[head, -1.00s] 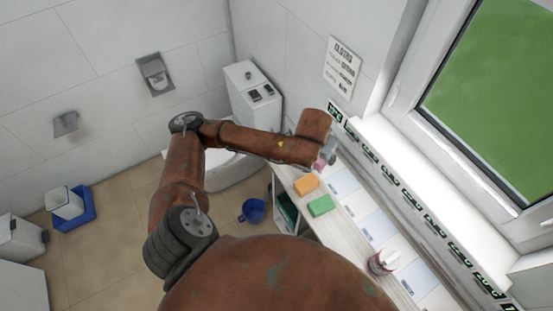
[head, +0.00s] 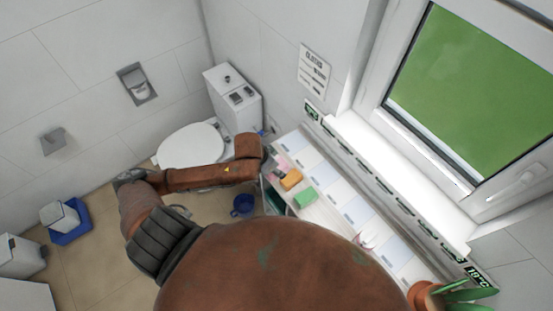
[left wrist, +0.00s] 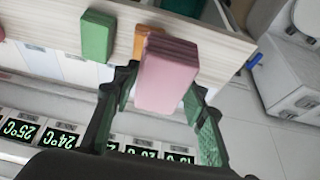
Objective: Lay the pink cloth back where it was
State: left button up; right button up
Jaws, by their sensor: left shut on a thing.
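The pink cloth (left wrist: 168,75), a folded block with layered edges, is between the fingers of my left gripper (left wrist: 163,88) in the left wrist view. My left gripper is shut on it. The cloth overlaps the orange sponge (left wrist: 148,40) in that view; I cannot tell whether it touches the wooden top (left wrist: 215,45). In the head view a small pink patch of the cloth (head: 282,163) shows beside the orange sponge (head: 291,180), and my forearm hides most of the left gripper. The green sponge (head: 305,198) lies beside the orange one. My right gripper is not in view.
A row of pale compartments (head: 355,210) runs along the window side, with temperature displays (head: 312,110) on the ledge.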

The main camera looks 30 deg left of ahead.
pick_arm(q)
jog(key=w+a+f, duration=0.1)
jog(key=w+f, duration=0.1)
jog(key=w+a+f, duration=0.2)
jog(key=w, duration=0.1)
jog(key=w+a+f, duration=0.1)
jog(key=w+f, duration=0.2)
jog(key=shift+w+a+p, duration=0.15)
jog(key=shift+a+p, duration=0.25)
jog(key=shift+w+a+f, duration=0.2)
jog(key=shift+w+f, duration=0.15)
jog(key=shift+f, duration=0.15)
notch_tip(320, 180, down, 3)
jog(key=shift+w+a+p, duration=0.1)
jog(key=shift+w+p, duration=0.05)
jog(key=shift+p, duration=0.2)
jog(key=shift+f, duration=0.3)
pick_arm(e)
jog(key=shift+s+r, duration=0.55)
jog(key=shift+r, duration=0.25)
pick_arm(q)
jog(key=shift+f, duration=0.1)
jog(key=o, duration=1.1)
jog(key=shift+c, duration=0.2)
jog(key=shift+o, duration=0.3)
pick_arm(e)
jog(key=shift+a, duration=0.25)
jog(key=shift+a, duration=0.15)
